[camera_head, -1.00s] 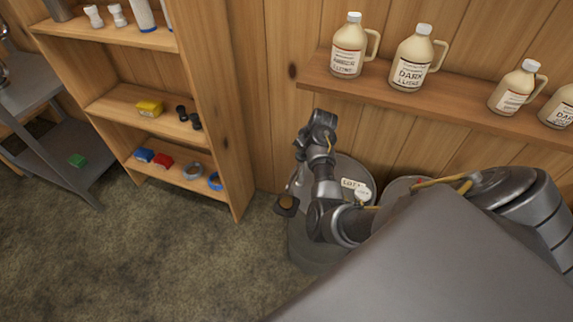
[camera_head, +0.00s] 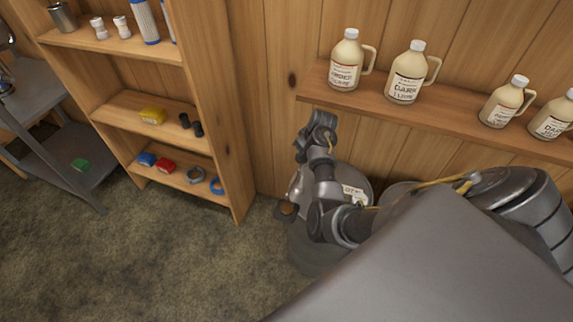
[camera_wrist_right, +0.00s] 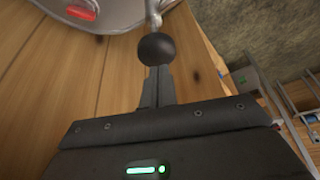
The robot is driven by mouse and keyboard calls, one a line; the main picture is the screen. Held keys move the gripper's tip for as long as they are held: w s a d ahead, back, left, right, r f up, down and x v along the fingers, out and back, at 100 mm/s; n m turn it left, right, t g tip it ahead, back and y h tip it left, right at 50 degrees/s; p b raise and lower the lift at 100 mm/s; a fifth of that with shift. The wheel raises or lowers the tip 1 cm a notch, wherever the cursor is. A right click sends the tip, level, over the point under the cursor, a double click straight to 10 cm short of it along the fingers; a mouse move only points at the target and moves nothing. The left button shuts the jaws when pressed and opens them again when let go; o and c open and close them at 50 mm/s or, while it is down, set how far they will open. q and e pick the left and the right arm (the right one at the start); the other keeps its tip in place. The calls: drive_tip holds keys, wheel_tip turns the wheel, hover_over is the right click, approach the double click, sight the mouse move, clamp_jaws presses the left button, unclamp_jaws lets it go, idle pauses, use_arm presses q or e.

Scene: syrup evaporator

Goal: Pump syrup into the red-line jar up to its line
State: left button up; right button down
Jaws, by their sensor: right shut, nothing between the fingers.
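In the right wrist view my right gripper (camera_wrist_right: 157,88) is shut and empty. A black round knob on a pale rod (camera_wrist_right: 157,48) is right at its fingertips; I cannot tell whether they touch. In the head view my right arm reaches in from the right and bends over a grey drum (camera_head: 318,255) with a white tag (camera_head: 352,194). The fingers cannot be made out there. The red-line jar cannot be identified in either view. My left gripper is not in view.
Syrup jugs (camera_head: 406,75) stand on a wall shelf (camera_head: 455,115) behind the arm. A wooden rack (camera_head: 240,150) with small parts stands left of the drum. A grey metal table (camera_head: 65,175) is at far left. The floor (camera_head: 170,255) in front is clear.

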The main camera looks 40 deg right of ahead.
sight(303, 158)
drive_tip(key=shift+f+b, duration=1.7)
drive_tip(key=shift+f, duration=0.9)
wheel_tip(303, 158, up, 3)
drive_tip(key=p, duration=0.3)
drive_tip(key=shift+r, duration=0.1)
drive_tip(key=shift+r+p, duration=0.6)
drive_tip(key=shift+r, duration=0.4)
